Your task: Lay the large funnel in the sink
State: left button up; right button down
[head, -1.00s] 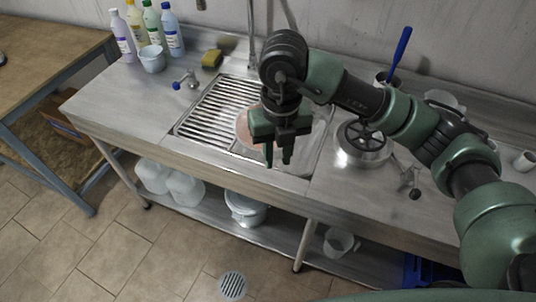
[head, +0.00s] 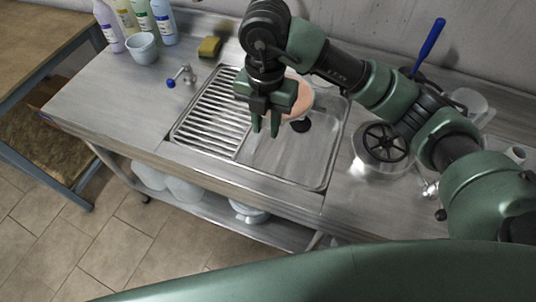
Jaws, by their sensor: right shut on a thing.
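The large funnel (head: 301,98), salmon-coloured with a pale edge, is partly hidden behind my right gripper (head: 265,130). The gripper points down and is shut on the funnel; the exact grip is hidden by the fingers. Both are over the sink (head: 283,167), a shallow steel basin at the right of the ribbed drainboard. I cannot tell whether the funnel touches the basin. A dark round spot, perhaps the drain, shows just below the funnel. My left gripper is not in view.
A steel pot with a black wheel-like top (head: 385,143) stands right of the sink. The front of the basin is clear.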

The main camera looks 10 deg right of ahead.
jog(key=f, duration=0.2)
jog(key=shift+s+f+p, duration=0.2)
jog(key=shift+f+p, duration=0.1)
notch_tip(320, 180, down, 14)
jog(key=p, duration=0.1)
jog(key=shift+w+r, duration=0.2)
jog(key=shift+w, duration=0.1)
jog(key=c, duration=1.2)
grip_release()
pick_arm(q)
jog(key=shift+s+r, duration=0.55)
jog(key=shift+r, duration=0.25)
pick_arm(e)
jog(key=shift+r, duration=0.1)
